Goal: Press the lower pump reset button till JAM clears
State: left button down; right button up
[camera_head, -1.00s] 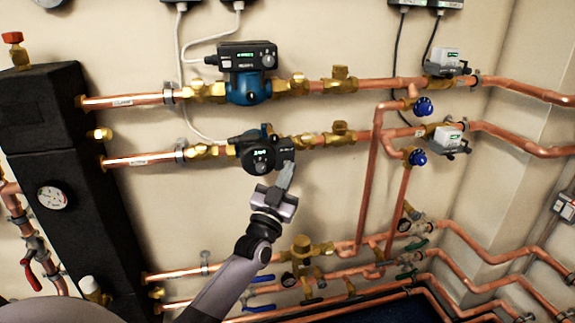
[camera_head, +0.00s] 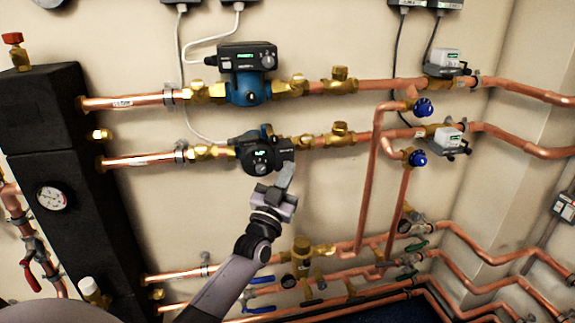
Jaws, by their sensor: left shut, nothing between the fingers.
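The lower pump (camera_head: 247,152), with a dark control head, a small lit display and a round knob, sits on the second copper pipe line. Its display text is too small to read for sure. My left gripper (camera_head: 287,167) comes up from below with its fingers shut and empty. Its tips are at the lower right of the control head in the picture; I cannot tell whether they touch it. The reset button cannot be made out. My right gripper is out of view.
A blue upper pump (camera_head: 247,90) with a lit display is above. A black insulated block (camera_head: 60,150) with a gauge stands at left. Blue-handled valves (camera_head: 423,107) and pipes are to the right. More pipes and valves run below.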

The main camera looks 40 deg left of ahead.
pick_arm(q)
jog(key=shift+s+d+p, duration=0.45)
jog(key=shift+s+d, duration=0.05)
jog(key=shift+d, duration=0.05)
jog(key=s+d+p, duration=0.1)
jog(key=d, duration=0.1)
jog(key=s+d+p, duration=0.2)
jog(key=shift+s, duration=0.1)
jog(key=shift+f, duration=0.1)
dwell(0.9)
